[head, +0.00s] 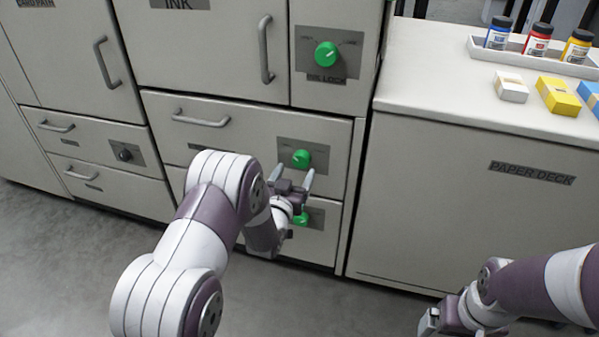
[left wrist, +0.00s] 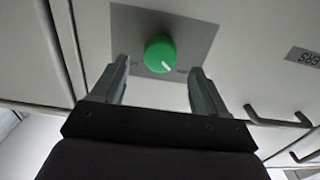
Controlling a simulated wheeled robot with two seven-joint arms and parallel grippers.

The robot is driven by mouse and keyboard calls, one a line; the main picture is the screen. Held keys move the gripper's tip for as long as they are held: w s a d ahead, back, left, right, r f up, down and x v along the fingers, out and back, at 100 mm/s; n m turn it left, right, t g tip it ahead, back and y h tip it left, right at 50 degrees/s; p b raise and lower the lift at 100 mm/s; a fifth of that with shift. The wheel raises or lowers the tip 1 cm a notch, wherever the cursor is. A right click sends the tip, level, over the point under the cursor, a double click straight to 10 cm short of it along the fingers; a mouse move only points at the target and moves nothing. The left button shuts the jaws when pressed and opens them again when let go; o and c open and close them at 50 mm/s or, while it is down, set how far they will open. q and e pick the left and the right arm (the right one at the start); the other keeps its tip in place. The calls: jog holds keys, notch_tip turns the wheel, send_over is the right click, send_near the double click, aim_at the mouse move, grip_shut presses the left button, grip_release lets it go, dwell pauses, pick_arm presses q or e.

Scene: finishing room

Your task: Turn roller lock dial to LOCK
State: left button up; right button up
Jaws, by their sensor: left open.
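A green dial (head: 301,159) sits on a grey plate on the upper drawer front; its name label is hidden behind my left gripper. In the left wrist view the same green dial (left wrist: 160,54) shows a white pointer mark aimed at the lower right, with tiny unreadable markings on the plate. My left gripper (head: 291,179) is open and empty, just below and in front of the dial. Its fingers (left wrist: 160,82) point toward the plate, spread either side of the dial's line and apart from it. My right gripper (head: 432,321) hangs low at the right; its jaws are unclear.
A green INK LOCK dial (head: 326,54) is above, another green dial (head: 301,218) below, partly behind my gripper. A black dial (head: 124,152) is at left. Drawer handles (head: 202,120) stick out. The PAPER DECK cabinet (head: 440,200) carries bottles and boxes. Floor in front is clear.

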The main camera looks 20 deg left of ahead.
aim_at(300, 162)
pick_arm(q)
jog(key=w, duration=0.3)
jog(key=shift+f+b, duration=0.15)
jog(key=shift+b, duration=0.2)
jog(key=shift+w, duration=0.5)
jog(key=shift+d, duration=0.1)
jog(key=c, duration=1.1)
jog(key=shift+o, duration=0.3)
